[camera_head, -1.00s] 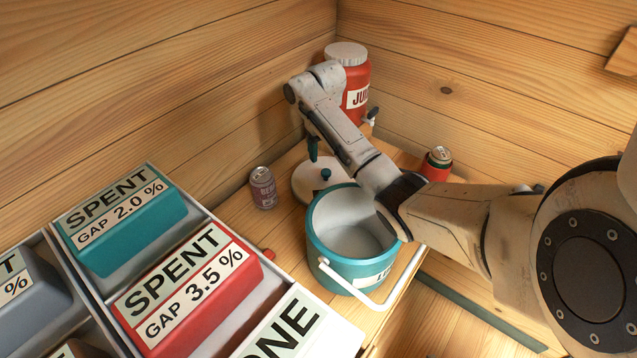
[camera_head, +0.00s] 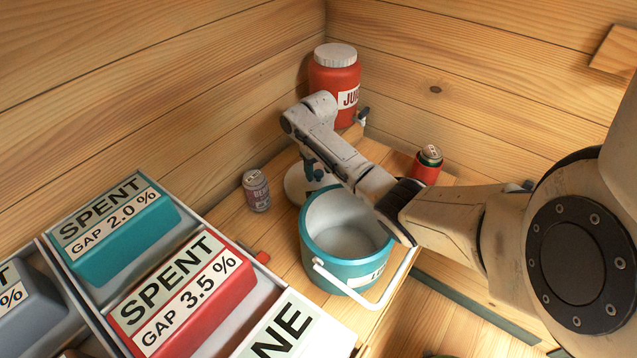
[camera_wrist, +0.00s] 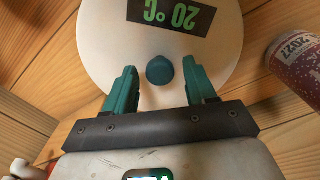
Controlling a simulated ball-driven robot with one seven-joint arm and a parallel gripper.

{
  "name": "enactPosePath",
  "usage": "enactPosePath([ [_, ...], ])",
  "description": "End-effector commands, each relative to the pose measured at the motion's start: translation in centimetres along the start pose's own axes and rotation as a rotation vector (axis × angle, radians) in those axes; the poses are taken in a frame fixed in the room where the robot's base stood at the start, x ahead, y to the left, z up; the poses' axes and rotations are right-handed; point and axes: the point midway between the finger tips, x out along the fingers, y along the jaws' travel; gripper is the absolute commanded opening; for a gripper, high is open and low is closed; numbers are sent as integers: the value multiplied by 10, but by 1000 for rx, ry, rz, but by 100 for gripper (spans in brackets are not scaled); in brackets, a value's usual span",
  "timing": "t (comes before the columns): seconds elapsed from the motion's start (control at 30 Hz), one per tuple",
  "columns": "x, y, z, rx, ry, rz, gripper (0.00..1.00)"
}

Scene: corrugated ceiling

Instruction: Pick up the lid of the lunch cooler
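The lunch cooler (camera_head: 352,270) is an open teal bucket with a white inside, standing on the wooden bench with its white handle down at the front right. Its lid (camera_head: 297,184) is a white disc lying behind the cooler, partly hidden by my arm. In the wrist view the lid (camera_wrist: 100,45) shows a round teal knob (camera_wrist: 160,70) and a dark "20 °C" label. My gripper (camera_wrist: 163,80) is open, with one teal finger on each side of the knob. A gap shows between the knob and each finger. In the head view my gripper (camera_head: 314,172) is over the lid.
A drink can (camera_head: 256,191) stands left of the lid. A red juice jug (camera_head: 333,88) with a tap stands behind. Another can sits in a red holder (camera_head: 425,171) at right. A tray of "SPENT" blocks (camera_head: 185,290) fills the lower left. Wooden walls close the back corner.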

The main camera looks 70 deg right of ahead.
Motion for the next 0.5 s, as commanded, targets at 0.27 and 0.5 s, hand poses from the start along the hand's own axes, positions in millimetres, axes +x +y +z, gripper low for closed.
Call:
enactPosePath([
  [0.27,0,0,0,0,0,0,29],
  [0.5,0,0,0,0,0,0,6],
])
